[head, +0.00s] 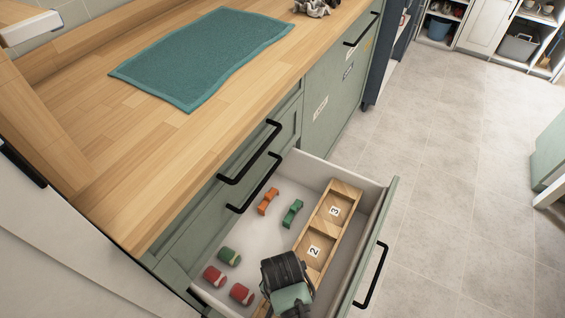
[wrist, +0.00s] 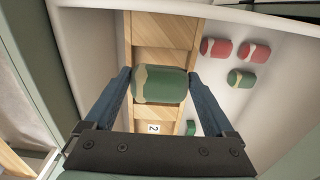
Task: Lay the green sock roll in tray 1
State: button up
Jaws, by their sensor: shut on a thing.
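In the wrist view, my gripper (wrist: 162,92) is shut on a green sock roll (wrist: 160,86) with a cream band at its left end. The roll hangs crosswise over a wooden divided tray strip (wrist: 163,30); I cannot tell its exact height. The "2" label (wrist: 153,128) shows below the roll, and a compartment with no visible label lies behind and above it. This is probably tray 1, its label hidden. In the head view, my gripper (head: 286,275) covers the near end of the strip (head: 326,232), where labels 2 and 3 show. The held roll is hidden there.
The strip lies in an open drawer (head: 385,205). Two red rolls (head: 241,293) and another green roll (head: 229,256) lie loose beside it. An orange item (head: 268,201) and a green item (head: 292,213) lie farther along. A teal towel (head: 200,55) lies on the counter.

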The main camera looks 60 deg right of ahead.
jog(key=shift+f+b, duration=0.45)
jog(key=shift+f, duration=1.2)
jog(key=shift+s+a+f, duration=0.1)
jog(key=shift+f, duration=0.5)
jog(key=o, duration=0.9)
jog(key=shift+o, duration=0.6)
jog(key=shift+s+f, duration=0.15)
jog(key=shift+b, duration=0.3)
jog(key=r+p, duration=0.1)
jog(key=r, duration=0.3)
jog(key=r+p, duration=0.2)
jog(key=r, duration=0.3)
jog(key=r+p, duration=0.1)
jog(key=r, duration=0.3)
jog(key=shift+w+r, duration=0.25)
jog(key=shift+r, duration=0.05)
